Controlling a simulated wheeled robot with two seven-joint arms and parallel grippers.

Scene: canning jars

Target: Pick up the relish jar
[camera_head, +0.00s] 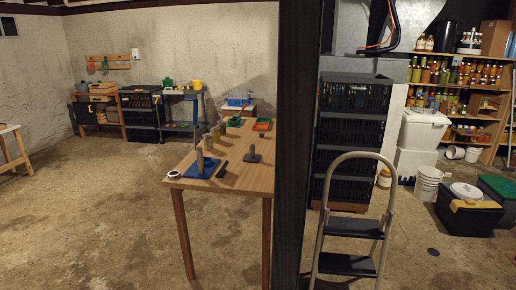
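I cannot tell which jar is the relish jar. Many small jars with red, yellow, orange and green contents (440,76) stand in rows on wooden shelves at the far right. Neither of my grippers is in view.
The wooden table (240,178) stands left of a dark post (293,150). A step ladder (350,228), stacked black crates (348,133), white buckets (428,184) and a black bin (466,215) stand before the shelves.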

